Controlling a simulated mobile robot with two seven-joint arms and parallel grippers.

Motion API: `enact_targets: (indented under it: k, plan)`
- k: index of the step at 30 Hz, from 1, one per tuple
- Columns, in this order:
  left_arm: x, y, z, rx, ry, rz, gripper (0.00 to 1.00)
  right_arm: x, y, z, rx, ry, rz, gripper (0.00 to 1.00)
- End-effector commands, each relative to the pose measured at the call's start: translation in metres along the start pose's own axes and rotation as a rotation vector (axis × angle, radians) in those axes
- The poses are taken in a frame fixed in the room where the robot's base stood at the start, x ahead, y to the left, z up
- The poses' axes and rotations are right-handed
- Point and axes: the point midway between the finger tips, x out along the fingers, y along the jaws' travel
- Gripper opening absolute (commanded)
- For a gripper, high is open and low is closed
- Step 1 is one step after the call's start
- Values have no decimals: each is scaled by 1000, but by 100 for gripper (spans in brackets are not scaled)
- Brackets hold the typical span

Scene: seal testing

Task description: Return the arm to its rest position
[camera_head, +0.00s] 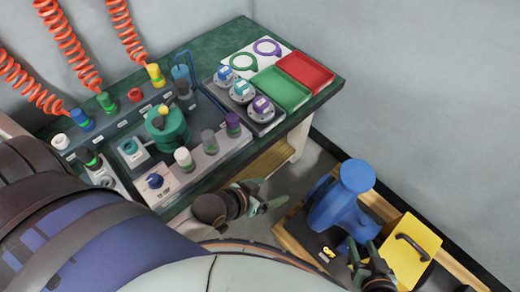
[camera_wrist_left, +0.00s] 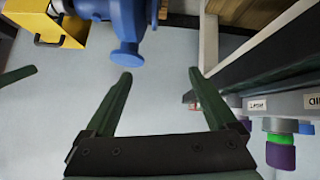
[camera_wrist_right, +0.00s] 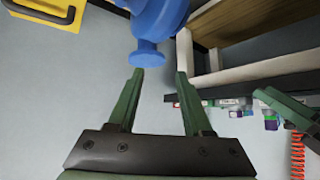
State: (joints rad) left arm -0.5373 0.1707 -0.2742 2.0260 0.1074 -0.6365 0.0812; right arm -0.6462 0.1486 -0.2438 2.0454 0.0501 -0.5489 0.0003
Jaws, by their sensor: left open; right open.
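My left gripper (camera_head: 264,196) is open in the head view, beside the front edge of the green-topped bench (camera_head: 322,92). The left wrist view shows its two dark green fingers (camera_wrist_left: 160,74) apart with nothing between them. My right gripper (camera_head: 364,256) is open in the head view, in front of the blue pump-like body (camera_head: 340,205). The right wrist view shows its fingers (camera_wrist_right: 160,73) apart and empty, with the blue flange just beyond the tips. I cannot tell whether they touch it. A finger of each gripper shows at the side of the other's wrist view.
A yellow box (camera_head: 412,250) with a black handle stands right of the blue body. The bench carries a teal device (camera_head: 168,128), several coloured connectors, a green tray (camera_head: 279,89) and a red tray (camera_head: 305,70). Orange coiled hoses (camera_head: 68,42) hang at the back left.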

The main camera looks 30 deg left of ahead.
Motion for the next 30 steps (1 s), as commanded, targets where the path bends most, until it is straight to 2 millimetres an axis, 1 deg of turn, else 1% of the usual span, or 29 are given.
enact_targets:
  k: [1, 5, 16, 20, 25, 27, 30]
  plan:
    - [-7, -2, 10, 20, 2, -15, 91, 0, 0, 0, 0, 0, 0, 50]
    - [-15, -5, 21, 62, 12, -39, 91, 0, 0, 0, 0, 0, 0, 50]
    - [-18, -6, 22, 73, 15, -44, 91, -1, 0, -2, 1, 1, 0, 50]
    - [-29, -5, 12, 71, 14, -48, 91, -12, -1, -14, 3, 2, 2, 50]
    - [-58, -5, -12, 64, 13, -66, 91, -41, 0, -46, 10, 17, 16, 50]
    - [-70, -6, -22, 61, 15, -75, 91, -52, 4, -56, 14, 19, 30, 50]
    - [-87, -6, -34, 59, 14, -85, 91, -68, 8, -64, 17, 11, 44, 50]
